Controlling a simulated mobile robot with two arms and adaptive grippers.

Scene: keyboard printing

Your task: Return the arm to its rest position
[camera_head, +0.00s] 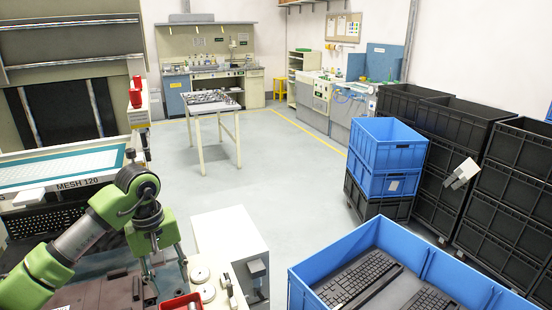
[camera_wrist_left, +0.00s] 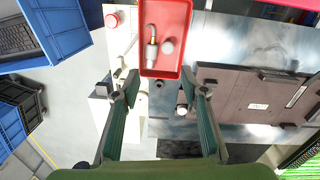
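My left arm comes in from the left of the head view, over the machine side. Its gripper (camera_head: 166,272) hangs downward near the white bench unit. In the left wrist view the left gripper (camera_wrist_left: 160,90) has its two green-padded fingers wide apart, with nothing between them. A red tray (camera_wrist_left: 183,68) holding a small brush-like tool (camera_wrist_left: 152,48) lies beyond the fingertips. The red tray also shows at the bottom of the head view (camera_head: 181,304). My right gripper does not show clearly in either view.
A blue bin (camera_head: 297,285) with black keyboards (camera_head: 360,280) stands at the lower right. Stacked blue crates (camera_head: 388,157) and black crates (camera_head: 520,210) line the right side. A table (camera_head: 211,110) stands farther back. The grey floor (camera_head: 290,190) between is clear.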

